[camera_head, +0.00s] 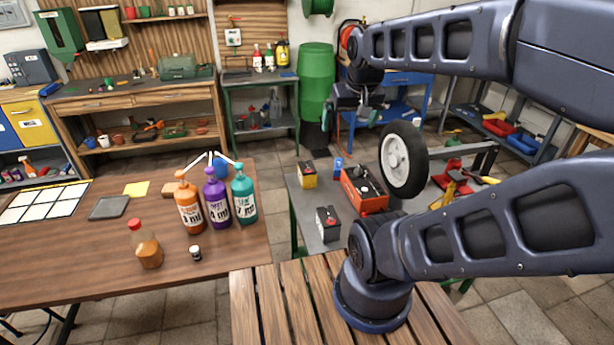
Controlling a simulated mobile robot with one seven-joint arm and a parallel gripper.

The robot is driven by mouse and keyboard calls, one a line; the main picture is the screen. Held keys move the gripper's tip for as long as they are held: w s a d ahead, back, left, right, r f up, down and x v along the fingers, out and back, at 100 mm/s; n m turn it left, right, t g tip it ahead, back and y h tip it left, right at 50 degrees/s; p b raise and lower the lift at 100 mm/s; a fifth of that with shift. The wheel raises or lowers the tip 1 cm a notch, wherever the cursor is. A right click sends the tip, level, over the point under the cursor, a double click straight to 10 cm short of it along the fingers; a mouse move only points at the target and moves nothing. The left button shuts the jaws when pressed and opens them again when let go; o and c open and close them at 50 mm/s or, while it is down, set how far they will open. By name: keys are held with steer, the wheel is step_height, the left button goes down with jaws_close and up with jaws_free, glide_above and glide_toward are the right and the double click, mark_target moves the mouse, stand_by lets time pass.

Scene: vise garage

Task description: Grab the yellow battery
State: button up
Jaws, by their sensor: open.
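The yellow battery (307,176), a small yellow box with a black top, stands at the back left of a low grey table (289,206). My gripper (354,114) hangs from my arm to the right of the battery and higher in the picture. It is small in this view, and it is open with nothing seen between its fingers. It is apart from the battery. A dark battery with a red top (327,226) stands nearer on the same table.
Beside the yellow battery are a small blue item (338,166) and a red toolbox (362,193). A wheel (403,160) stands to the right. Pump bottles (217,203) crowd the right edge of the wooden table (75,262). A green barrel (315,85) stands behind.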

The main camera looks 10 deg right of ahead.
steer(key=w+f+m+g, duration=0.15)
steer(key=w+m, duration=0.35)
steer(key=w, duration=0.9)
steer(key=m+g, duration=0.3)
steer(key=m, duration=0.9)
glide_above(307, 167)
step_height(307, 167, down, 30)
steer(key=r, duration=0.1)
steer(key=shift+w+a+f+m, duration=0.1)
steer(key=shift+f+m, duration=0.05)
steer(key=shift+f, duration=0.3)
steer(key=shift+w+a+f+m, duration=0.1)
steer(key=shift+f+m, duration=0.05)
steer(key=shift+f, duration=0.3)
steer(key=f, duration=1)
steer(key=shift+s+d+f, duration=0.1)
steer(key=shift+d+f, duration=0.1)
steer(key=shift+f, duration=0.1)
steer(key=shift+c, duration=0.2)
